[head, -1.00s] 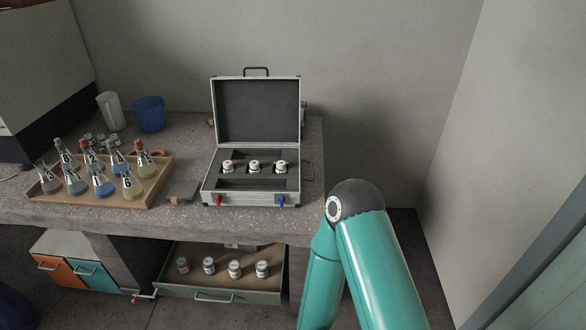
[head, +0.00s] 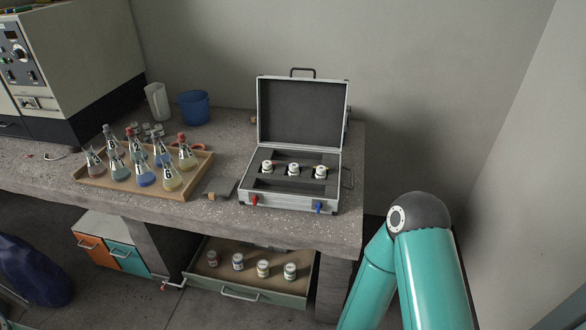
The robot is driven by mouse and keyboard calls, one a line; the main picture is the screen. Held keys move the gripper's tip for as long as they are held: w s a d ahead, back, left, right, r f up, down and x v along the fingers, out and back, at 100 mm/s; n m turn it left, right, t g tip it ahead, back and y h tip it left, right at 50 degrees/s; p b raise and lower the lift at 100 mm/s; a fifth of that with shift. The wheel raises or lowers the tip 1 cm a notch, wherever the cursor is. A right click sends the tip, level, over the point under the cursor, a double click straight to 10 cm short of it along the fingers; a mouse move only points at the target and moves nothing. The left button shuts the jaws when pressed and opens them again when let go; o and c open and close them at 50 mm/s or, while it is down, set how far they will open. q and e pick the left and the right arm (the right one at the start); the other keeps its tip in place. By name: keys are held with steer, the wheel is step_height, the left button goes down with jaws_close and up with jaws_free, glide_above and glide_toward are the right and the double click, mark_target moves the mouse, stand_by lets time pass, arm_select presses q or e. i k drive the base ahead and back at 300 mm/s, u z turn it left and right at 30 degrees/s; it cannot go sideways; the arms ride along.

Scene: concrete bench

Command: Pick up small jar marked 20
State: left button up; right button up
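Several small jars with white lids are in view, and their markings are too small to read, so I cannot tell which is marked 20. In the open case (head: 290,196) on the bench, three jars stand in a row: a left jar (head: 267,167), a middle jar (head: 293,169) and a right jar (head: 320,172). More jars stand in the open drawer (head: 265,296) below, including one at its right (head: 290,271) and one with a darker lid at its left (head: 212,258). Neither gripper is in view; only a teal link of my arm shows at the lower right.
A wooden tray (head: 84,178) of flasks stands left of the case. Behind it are a white jug (head: 157,102) and a blue bucket (head: 194,108). A large instrument (head: 75,70) fills the back left. The drawer juts out below the bench edge.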

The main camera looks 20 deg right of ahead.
mark_target(294, 171)
steer(key=i, duration=0.9)
